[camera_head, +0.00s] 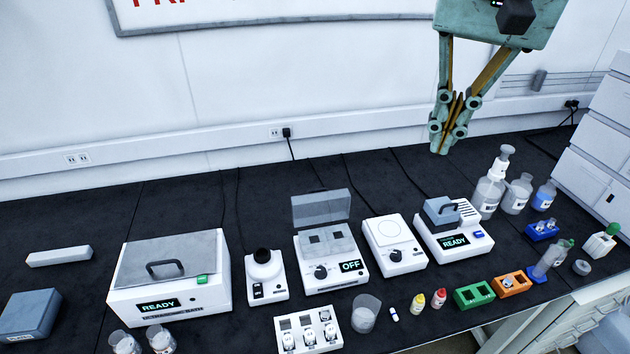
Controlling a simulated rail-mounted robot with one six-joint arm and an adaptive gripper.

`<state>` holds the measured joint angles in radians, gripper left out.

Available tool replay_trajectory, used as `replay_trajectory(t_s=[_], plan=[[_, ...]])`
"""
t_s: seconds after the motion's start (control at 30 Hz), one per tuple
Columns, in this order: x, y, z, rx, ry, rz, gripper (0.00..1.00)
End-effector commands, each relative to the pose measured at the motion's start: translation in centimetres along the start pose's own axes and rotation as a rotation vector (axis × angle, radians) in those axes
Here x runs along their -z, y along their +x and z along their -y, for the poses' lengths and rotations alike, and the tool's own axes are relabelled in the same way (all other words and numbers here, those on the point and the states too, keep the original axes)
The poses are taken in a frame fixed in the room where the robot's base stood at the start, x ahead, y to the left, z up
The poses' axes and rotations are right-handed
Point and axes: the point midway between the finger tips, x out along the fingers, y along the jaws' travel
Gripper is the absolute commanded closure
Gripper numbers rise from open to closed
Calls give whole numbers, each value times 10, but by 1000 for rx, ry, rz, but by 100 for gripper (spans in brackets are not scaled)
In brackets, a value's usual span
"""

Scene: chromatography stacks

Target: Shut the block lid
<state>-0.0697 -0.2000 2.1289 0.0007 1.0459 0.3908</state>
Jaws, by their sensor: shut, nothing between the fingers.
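A white block unit (330,281) with a knob and a display reading OFF stands mid-bench. Its smoky see-through lid (321,207) stands up open at the back edge, and dark block wells show below it. To the right, another white unit (458,250) reads READY and has a grey handled cover (441,211) on top. My gripper (439,149) is shut and empty, pointing down in the air at the upper right. In the picture it is above and to the right of the open lid, clear of both units.
A READY bath (170,280), a small round-topped device (265,275) and a flat-plate device (394,243) stand along the bench. Bottles (488,195) stand at the right. A vial tray (308,330), a beaker (365,313) and coloured racks (474,295) sit in front. The bench behind the units holds only cables.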

Motion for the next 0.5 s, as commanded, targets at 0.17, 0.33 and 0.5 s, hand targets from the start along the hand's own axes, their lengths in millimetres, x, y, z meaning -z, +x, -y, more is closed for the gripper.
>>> replay_trajectory(t_s=[0.17, 0.33, 0.5], plan=[[30, 1, 19, -10, 52, 28, 100], [57, 5, 36, -22, 104, 54, 100], [83, 12, 54, -36, 155, 79, 100]])
